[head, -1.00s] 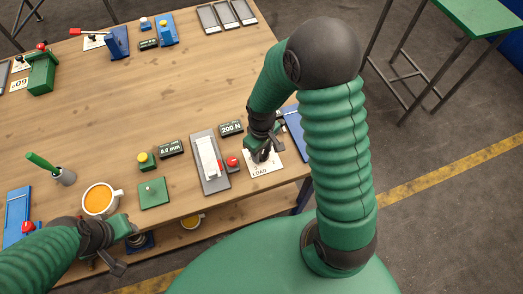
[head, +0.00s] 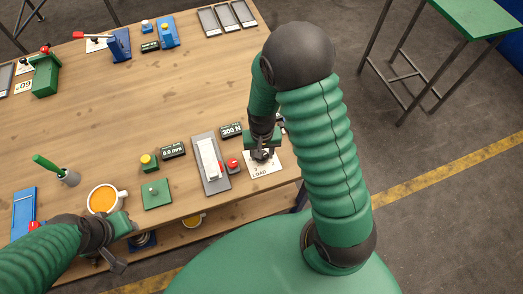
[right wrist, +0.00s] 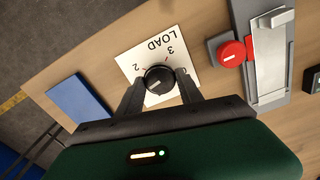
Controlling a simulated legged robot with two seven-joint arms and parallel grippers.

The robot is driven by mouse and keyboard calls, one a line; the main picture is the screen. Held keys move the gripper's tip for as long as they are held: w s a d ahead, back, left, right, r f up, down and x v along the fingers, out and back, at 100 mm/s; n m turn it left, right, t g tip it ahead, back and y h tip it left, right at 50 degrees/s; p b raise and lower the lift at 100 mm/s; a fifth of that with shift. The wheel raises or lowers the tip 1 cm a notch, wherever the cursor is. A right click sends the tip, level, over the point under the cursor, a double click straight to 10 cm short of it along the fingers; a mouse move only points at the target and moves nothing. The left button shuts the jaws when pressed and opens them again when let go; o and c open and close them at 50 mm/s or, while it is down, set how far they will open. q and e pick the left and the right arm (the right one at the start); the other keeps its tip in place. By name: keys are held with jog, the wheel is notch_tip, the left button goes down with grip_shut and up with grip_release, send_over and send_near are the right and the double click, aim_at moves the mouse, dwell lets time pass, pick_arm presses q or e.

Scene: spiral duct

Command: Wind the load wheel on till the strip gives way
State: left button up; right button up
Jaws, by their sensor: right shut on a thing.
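The load wheel (right wrist: 159,80) is a dark round knob on a white card marked LOAD, with a 2 and a 3 on it. My right gripper (right wrist: 158,88) is shut on the wheel, one finger on each side; in the head view my right gripper (head: 262,150) partly hides it. The strip (head: 209,158) lies pale and in one piece, as far as I can see, in a grey rig (head: 222,186) left of the card. The load display (head: 231,130) reads 300 N. My left gripper (head: 122,245) hangs near the front table edge, its jaws unclear.
A red button (head: 233,163) sits between rig and card. A second display (head: 173,150) appears to read 0.0 mm. A green block (head: 156,194) lies left of the rig. The middle of the table is clear.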

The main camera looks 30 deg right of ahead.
jog(key=m+p, duration=0.2)
jog(key=m, duration=0.3)
jog(key=shift+s+m, duration=0.15)
jog(key=shift+m, duration=0.15)
jog(key=shift+f, duration=0.1)
dwell(0.3)
jog(key=o, duration=1.4)
jog(key=shift+a, duration=0.1)
notch_tip(320, 180, up, 17)
jog(key=shift+f+p, duration=0.1)
jog(key=shift+p, duration=0.55)
